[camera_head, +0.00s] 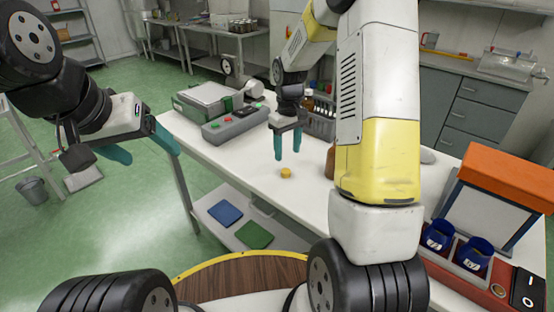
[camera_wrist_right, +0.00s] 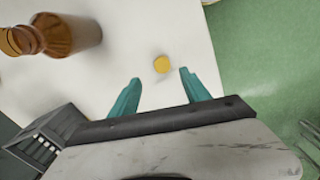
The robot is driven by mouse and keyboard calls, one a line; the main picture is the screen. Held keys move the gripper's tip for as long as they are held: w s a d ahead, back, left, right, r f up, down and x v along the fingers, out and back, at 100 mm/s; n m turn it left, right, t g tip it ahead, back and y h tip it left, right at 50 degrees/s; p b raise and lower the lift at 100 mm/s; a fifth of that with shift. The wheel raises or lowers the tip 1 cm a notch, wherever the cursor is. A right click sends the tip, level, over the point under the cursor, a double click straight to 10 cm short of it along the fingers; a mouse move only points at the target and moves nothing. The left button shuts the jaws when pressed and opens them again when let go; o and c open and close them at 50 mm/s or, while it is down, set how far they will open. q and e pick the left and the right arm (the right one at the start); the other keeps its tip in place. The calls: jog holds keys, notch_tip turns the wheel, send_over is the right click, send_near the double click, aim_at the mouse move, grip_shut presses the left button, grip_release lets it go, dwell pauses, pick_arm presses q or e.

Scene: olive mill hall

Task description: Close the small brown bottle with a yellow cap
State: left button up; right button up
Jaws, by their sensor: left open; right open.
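The yellow cap (camera_head: 286,173) lies on the white table, apart from the bottle; it also shows in the right wrist view (camera_wrist_right: 161,63). The small brown bottle (camera_wrist_right: 72,35) stands at the upper left of the right wrist view. In the head view, only a brown sliver of the bottle (camera_head: 330,163) shows beside my right arm, which hides the rest. My right gripper (camera_head: 288,154) is open and empty above the table, with its fingers pointing down a little behind the cap. My left gripper (camera_head: 142,150) is open and empty, left of the table over the floor.
A grey control box (camera_head: 234,124) with red and green buttons stands behind the cap. An orange-topped box (camera_head: 508,178) and blue cups (camera_head: 474,253) are at the right. The table around the cap is clear.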

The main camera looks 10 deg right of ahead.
aim_at(286, 171)
jog(key=shift+f, duration=1.05)
jog(key=shift+s+a+f, duration=0.15)
jog(key=shift+f, duration=2.45)
jog(key=shift+c, duration=0.2)
grip_shut()
